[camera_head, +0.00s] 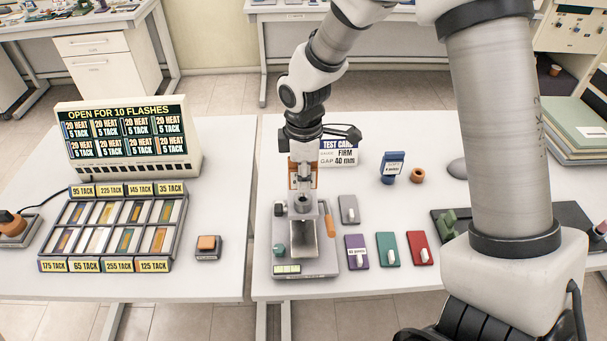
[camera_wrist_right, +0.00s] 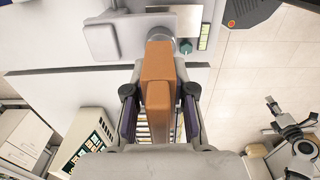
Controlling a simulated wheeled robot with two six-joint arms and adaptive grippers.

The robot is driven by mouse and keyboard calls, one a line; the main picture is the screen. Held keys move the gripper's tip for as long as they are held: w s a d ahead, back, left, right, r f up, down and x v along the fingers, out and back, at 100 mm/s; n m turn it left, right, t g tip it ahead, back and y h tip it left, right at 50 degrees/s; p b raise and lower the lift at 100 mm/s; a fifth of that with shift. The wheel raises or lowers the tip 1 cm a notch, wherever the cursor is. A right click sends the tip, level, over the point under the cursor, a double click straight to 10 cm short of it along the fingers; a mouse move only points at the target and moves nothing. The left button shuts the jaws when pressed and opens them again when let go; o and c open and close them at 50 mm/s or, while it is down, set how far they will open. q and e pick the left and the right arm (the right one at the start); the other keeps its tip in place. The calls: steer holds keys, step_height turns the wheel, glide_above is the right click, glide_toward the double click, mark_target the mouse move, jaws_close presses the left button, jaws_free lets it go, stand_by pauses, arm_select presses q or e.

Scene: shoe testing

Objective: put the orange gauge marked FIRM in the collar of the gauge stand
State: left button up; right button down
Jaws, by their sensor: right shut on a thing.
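The orange gauge (camera_wrist_right: 160,70) is between the two fingers of my right gripper (camera_wrist_right: 160,100), which is shut on it; no marking on it is readable. In the head view the gripper (camera_head: 303,180) points down over the gauge stand (camera_head: 322,262), and a strip of orange (camera_head: 292,173) shows beside its fingers. The stand's round collar (camera_head: 302,203) is just below the fingers. In the wrist view the gauge's far end overlaps the grey round collar (camera_wrist_right: 160,34); I cannot tell whether it is above it or inside it. My left gripper is not in view.
A test card (camera_head: 339,153) reading FIRM and GAP 40 mm stands behind the gripper. A blue gauge (camera_head: 392,166) and a brown ring (camera_head: 417,176) are to the right. Grey (camera_head: 349,209), purple (camera_head: 356,252), teal (camera_head: 387,249) and red (camera_head: 419,248) pads lie beside the stand.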

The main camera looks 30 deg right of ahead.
steer(key=shift+p, duration=0.3)
steer(key=shift+f+b, duration=0.9)
steer(key=shift+f, duration=0.95)
steer(key=c, duration=0.9)
jaws_free()
step_height(320, 180, up, 12)
steer(key=shift+r, duration=0.1)
